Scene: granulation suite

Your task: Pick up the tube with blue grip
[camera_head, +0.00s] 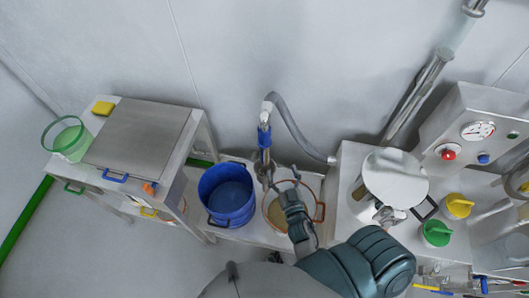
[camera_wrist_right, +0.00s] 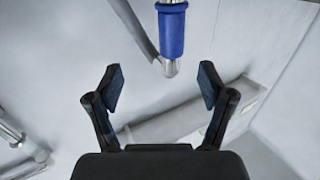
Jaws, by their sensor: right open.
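The tube with blue grip (camera_head: 264,137) hangs roughly upright in front of the wall, with a grey hose curving from its top down to the right. In the right wrist view its blue grip (camera_wrist_right: 171,32) is at the top centre, and its metal end points down between the fingertips in the picture. My right gripper (camera_head: 272,178) is just below the grip in the head view. In the right wrist view its two fingers (camera_wrist_right: 162,88) are spread wide, with nothing held between them. My left gripper is out of view.
A blue bucket (camera_head: 227,199) and an orange-rimmed bucket (camera_head: 276,208) stand below the tube. At left is a steel cabinet (camera_head: 145,135) with a green-rimmed container (camera_head: 69,139). At right are a round steel lid (camera_head: 395,177) and a gauge panel (camera_head: 478,125).

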